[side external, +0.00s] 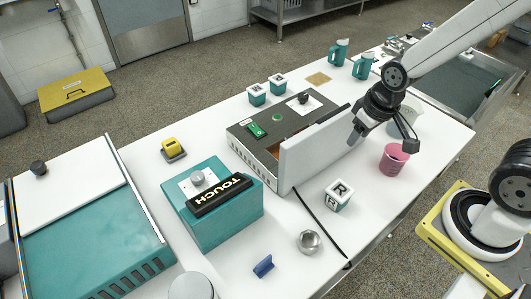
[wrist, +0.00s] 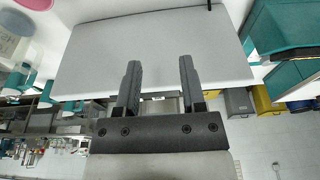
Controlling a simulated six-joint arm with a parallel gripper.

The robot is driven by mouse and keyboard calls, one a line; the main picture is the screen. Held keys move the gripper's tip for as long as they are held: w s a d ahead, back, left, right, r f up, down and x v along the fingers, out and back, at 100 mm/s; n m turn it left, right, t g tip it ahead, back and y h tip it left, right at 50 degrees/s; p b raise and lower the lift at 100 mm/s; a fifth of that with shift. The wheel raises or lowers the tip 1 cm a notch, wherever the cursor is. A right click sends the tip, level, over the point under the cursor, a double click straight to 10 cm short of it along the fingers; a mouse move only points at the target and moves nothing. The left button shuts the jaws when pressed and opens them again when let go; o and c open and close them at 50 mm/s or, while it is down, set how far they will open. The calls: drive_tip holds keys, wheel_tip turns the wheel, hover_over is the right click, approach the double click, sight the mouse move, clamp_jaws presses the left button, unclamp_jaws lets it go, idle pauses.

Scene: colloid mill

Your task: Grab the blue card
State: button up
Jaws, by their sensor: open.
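A small blue piece (side external: 263,266), the only blue card-like thing I can make out, lies near the front edge of the white table (side external: 222,245) in the side view. It is not visible in the wrist view. My gripper (side external: 354,138) is far from it, up and to the right, beside a raised pale panel (side external: 312,152). In the wrist view my gripper's two dark fingers (wrist: 160,88) are apart with nothing held between them. The pale panel (wrist: 150,45) fills the upper middle of that view.
The panel stands at the front of a grey-topped machine (side external: 240,140). A teal TOUCH box (side external: 225,222), a lettered cube (side external: 338,195), a metal nut (side external: 309,242) and a black cable (side external: 320,228) lie around the blue piece. A pink cup (side external: 393,160) is near my gripper.

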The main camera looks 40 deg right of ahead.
drive_tip(key=f, duration=0.1)
drive_tip(key=m+g+y, duration=0.7)
drive_tip(key=m+y, duration=0.2)
drive_tip(key=m, duration=0.2)
approach(271, 256)
drive_tip(key=s+d, duration=0.1)
drive_tip(key=s, duration=0.1)
drive_tip(key=s+d, duration=0.1)
drive_tip(key=s+d+r, duration=0.1)
drive_tip(key=s, duration=0.1)
drive_tip(key=shift+s+d+r, duration=0.1)
drive_tip(key=shift+s+d, duration=0.15)
drive_tip(key=shift+s, duration=0.1)
drive_tip(key=a+f+m+t+y, duration=0.1)
drive_tip(key=w+a+f+m+y, duration=0.1)
drive_tip(key=a+f+m, duration=0.1)
drive_tip(key=w+a+f+m+t+y, duration=0.1)
drive_tip(key=m+y, duration=0.1)
drive_tip(key=shift+a+f+t, duration=0.15)
drive_tip(key=shift+a+t, duration=0.1)
drive_tip(key=shift+t, duration=0.05)
drive_tip(key=shift+w+a+f+m+t+y, duration=0.3)
drive_tip(key=shift+w+f+m+t, duration=0.1)
drive_tip(key=shift+f+m, duration=0.15)
drive_tip(key=shift+a, duration=0.15)
drive_tip(key=shift+x, duration=1.15)
drive_tip(key=shift+a+f, duration=0.1)
